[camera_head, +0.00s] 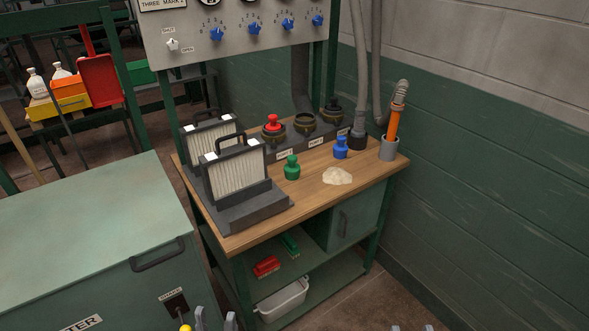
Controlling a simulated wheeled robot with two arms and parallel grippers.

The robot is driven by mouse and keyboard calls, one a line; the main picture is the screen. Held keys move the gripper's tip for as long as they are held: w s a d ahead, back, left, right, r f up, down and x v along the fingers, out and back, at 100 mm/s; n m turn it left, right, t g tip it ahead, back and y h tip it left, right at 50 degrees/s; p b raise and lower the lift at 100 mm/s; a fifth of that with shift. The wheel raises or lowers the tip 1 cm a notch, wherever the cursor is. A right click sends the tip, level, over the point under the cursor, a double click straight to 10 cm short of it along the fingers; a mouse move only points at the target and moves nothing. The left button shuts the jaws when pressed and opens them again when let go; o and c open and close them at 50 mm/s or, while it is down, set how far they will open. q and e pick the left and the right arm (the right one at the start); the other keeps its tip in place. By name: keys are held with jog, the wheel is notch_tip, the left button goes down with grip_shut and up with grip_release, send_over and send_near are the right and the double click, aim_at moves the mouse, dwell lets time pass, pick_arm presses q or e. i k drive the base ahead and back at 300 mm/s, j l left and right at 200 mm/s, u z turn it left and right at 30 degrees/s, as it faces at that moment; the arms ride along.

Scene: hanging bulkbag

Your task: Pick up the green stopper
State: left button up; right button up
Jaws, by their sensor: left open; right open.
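The green stopper (291,170) stands upright on the wooden bench top (310,197), just right of the front filter panel. My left gripper (215,319) shows only as two grey fingertips, apart, at the bottom edge. It is well below and left of the stopper, with nothing seen between its tips. My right gripper (412,328) shows only as two fingertips, apart, at the bottom edge, far below and right of the stopper. The rest of both grippers is out of the frame.
A blue stopper (340,148), a pale powder heap (337,176) and two filter panels (235,172) share the bench. A red stopper (272,122) sits in a port behind. An orange-handled tool (394,124) stands in a grey cup. A green cabinet (90,235) stands left.

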aim_at(292, 169)
jog(key=i+l+u, duration=0.25)
jog(key=i+l, duration=0.2)
jog(key=l, duration=0.25)
jog(key=i+l+u, duration=0.3)
jog(key=i+l, duration=0.15)
jog(key=l, duration=0.3)
